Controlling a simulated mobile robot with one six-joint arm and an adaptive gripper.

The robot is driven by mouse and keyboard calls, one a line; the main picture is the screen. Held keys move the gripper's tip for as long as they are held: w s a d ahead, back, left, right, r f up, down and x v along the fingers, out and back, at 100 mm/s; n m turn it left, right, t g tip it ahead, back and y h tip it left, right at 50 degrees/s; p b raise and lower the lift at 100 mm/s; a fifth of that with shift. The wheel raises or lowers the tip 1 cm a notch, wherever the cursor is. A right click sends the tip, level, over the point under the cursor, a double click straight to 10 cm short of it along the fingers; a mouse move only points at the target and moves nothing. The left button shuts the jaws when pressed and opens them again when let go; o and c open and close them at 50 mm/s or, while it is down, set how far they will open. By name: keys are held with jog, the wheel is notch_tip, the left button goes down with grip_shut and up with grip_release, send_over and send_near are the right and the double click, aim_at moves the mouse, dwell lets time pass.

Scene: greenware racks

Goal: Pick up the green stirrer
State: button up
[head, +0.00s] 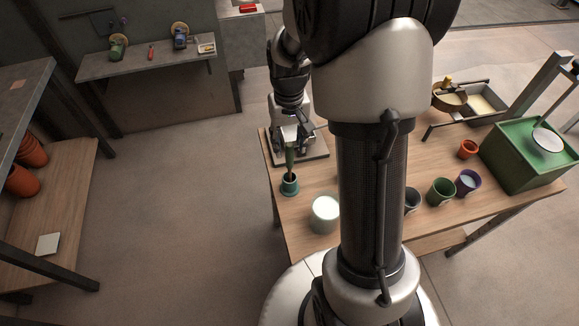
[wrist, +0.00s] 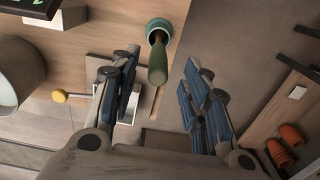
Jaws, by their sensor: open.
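The green stirrer (head: 289,158) stands nearly upright in a small teal cup (head: 289,187) near the left edge of the wooden table. In the wrist view the stirrer's handle (wrist: 157,65) points toward me from the teal cup (wrist: 160,25). My gripper (head: 290,144) is above the cup, at the top of the stirrer. In the wrist view my gripper (wrist: 160,64) is open, with one finger on each side of the handle and visible gaps on both sides. The stirrer's lower end is hidden inside the cup.
A grey plate (head: 317,154) lies behind the cup. A white glowing container (head: 325,213) stands to its front right. Green (head: 441,191) and purple (head: 467,182) cups stand farther right, near a green box (head: 525,160). Open floor lies left of the table.

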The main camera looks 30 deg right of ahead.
aim_at(290, 152)
notch_tip(290, 152, down, 5)
jog(key=shift+w+d+r+b, duration=0.1)
jog(key=shift+r+b, duration=0.05)
jog(key=shift+b, duration=0.45)
jog(key=shift+r, duration=0.1)
jog(key=shift+c, duration=0.6)
grip_shut()
